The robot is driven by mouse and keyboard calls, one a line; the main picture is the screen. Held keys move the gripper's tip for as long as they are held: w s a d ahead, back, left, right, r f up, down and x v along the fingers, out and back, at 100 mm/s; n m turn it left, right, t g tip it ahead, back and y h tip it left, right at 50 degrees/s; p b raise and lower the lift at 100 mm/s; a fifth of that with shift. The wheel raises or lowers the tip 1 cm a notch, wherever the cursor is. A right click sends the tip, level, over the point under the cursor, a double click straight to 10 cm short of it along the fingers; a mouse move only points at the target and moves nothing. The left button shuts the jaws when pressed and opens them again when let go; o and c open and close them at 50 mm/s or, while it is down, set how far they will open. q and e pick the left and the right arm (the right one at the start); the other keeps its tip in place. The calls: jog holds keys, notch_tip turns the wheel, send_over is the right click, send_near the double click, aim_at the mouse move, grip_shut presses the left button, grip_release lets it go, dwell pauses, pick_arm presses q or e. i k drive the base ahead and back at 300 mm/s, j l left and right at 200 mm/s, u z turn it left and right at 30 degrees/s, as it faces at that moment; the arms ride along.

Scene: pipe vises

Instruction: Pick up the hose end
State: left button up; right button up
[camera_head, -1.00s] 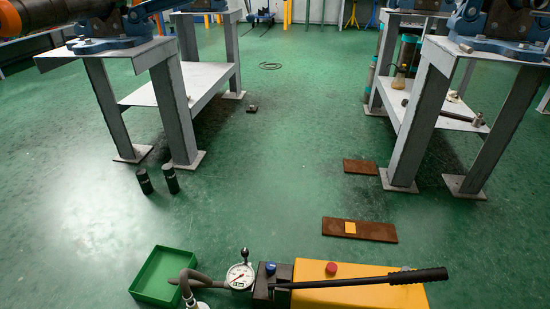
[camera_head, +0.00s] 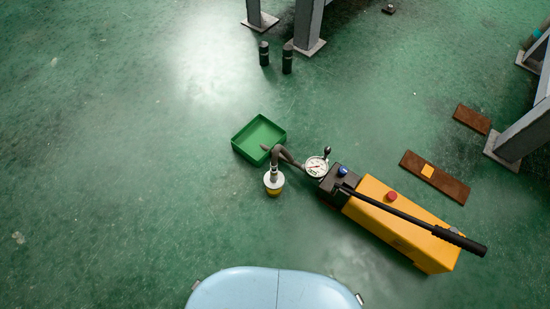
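The hose end (camera_head: 274,172) is a metallic fitting at the end of a short dark grey hose (camera_head: 284,154). It points down at a small white and yellow round piece (camera_head: 274,184) on the green floor; I cannot tell whether it is seated in it or only resting on it. The hose curves over to the yellow hydraulic hand pump (camera_head: 400,225), near its round pressure gauge (camera_head: 316,167). Neither of my grippers shows in this view.
A green open tray (camera_head: 260,139) lies just behind the hose. Two black cylinders (camera_head: 287,58) stand further back near a table leg. Brown plates (camera_head: 435,176) lie to the right, one bearing a yellow square. The floor on the left is clear.

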aim_at(274, 170)
jog(key=l+u, duration=0.2)
jog(key=u, duration=1.5)
jog(key=k+l+u, duration=0.1)
jog(key=l, duration=0.25)
jog(key=k+l+u, duration=0.1)
jog(key=l, duration=0.25)
jog(key=k+l+u, duration=0.1)
jog(key=k+l, duration=0.1)
jog(key=l, duration=0.1)
